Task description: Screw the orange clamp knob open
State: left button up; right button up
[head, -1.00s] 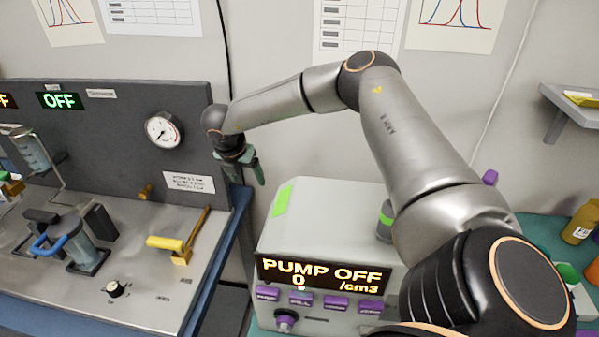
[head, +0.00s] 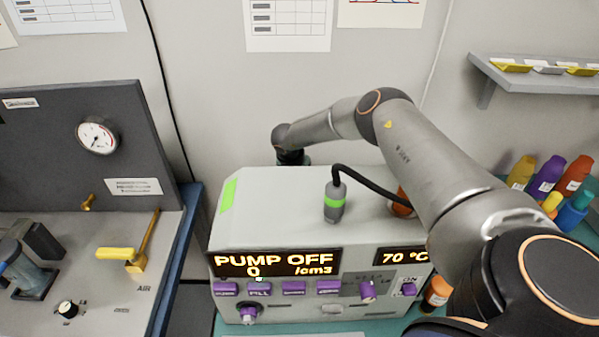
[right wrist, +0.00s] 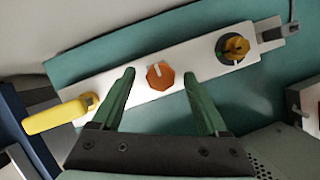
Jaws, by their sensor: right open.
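In the right wrist view an orange faceted knob (right wrist: 160,76) with a pale pointer mark sits on a white bar (right wrist: 113,84). A second orange-yellow winged knob (right wrist: 236,47) sits in a dark round mount near the bar's right end. I cannot tell for certain which is the clamp knob. My right gripper (right wrist: 159,74) is open, its green fingers on either side of the faceted knob in the picture; no contact shows. In the head view my right gripper is mostly hidden behind the pump box (head: 285,210), and the knobs are hidden too. My left gripper is not in view.
A yellow handle (right wrist: 55,115) sticks out at the bar's left end. The bar lies on a teal surface (right wrist: 180,35). The wall (head: 220,90) is close behind the pump box. A green-banded plug (head: 335,203) with a black cable stands on the box.

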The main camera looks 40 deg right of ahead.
jog(key=shift+c, duration=0.4)
grip_shut()
